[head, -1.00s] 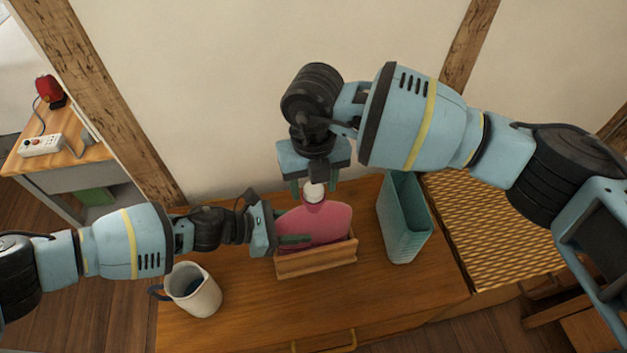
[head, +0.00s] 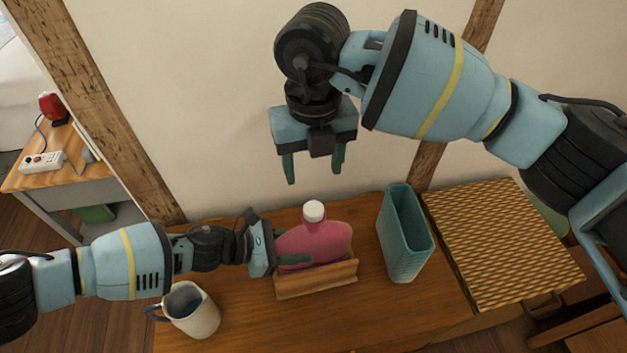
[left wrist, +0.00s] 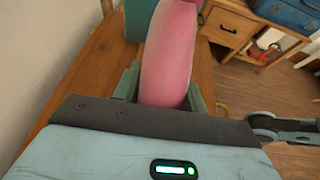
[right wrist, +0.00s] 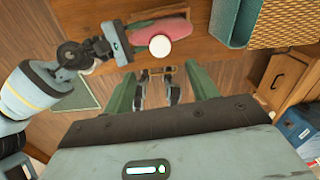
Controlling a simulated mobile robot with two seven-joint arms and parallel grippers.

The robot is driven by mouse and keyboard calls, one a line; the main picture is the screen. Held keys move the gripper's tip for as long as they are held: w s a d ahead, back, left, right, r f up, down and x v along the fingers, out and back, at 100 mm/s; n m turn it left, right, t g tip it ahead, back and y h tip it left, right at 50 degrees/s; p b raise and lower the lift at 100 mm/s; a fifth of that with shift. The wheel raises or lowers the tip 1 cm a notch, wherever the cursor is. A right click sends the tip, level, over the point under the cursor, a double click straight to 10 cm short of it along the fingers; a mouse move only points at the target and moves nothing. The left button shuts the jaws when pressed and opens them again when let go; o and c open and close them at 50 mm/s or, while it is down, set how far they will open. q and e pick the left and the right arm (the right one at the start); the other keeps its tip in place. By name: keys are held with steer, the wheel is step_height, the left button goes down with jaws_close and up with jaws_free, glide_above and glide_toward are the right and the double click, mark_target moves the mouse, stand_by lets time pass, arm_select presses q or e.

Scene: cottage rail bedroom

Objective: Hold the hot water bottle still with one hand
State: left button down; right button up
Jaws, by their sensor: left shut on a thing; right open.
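The pink hot water bottle (head: 318,242) with a white cap (head: 314,211) stands in a low wooden holder (head: 318,282) on the wooden table. It also shows in the left wrist view (left wrist: 168,55) and the right wrist view (right wrist: 165,30). My left gripper (head: 290,262) is shut on the bottle's body from its left side, with a finger on each face. My right gripper (head: 314,165) is open and empty, up above the bottle and apart from its cap. The cap is on the bottle's neck.
A white jug (head: 190,310) with a blue handle stands at the front left of the table. A tall teal bin (head: 405,245) stands right of the bottle. A woven-topped surface (head: 500,240) lies farther right. The wall is close behind.

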steer(key=shift+r, duration=0.85)
arm_select(q)
steer(key=c, duration=0.7)
jaws_free()
steer(key=shift+a, duration=0.1)
steer(key=shift+v, duration=3.8)
arm_select(e)
steer(key=shift+r, duration=0.4)
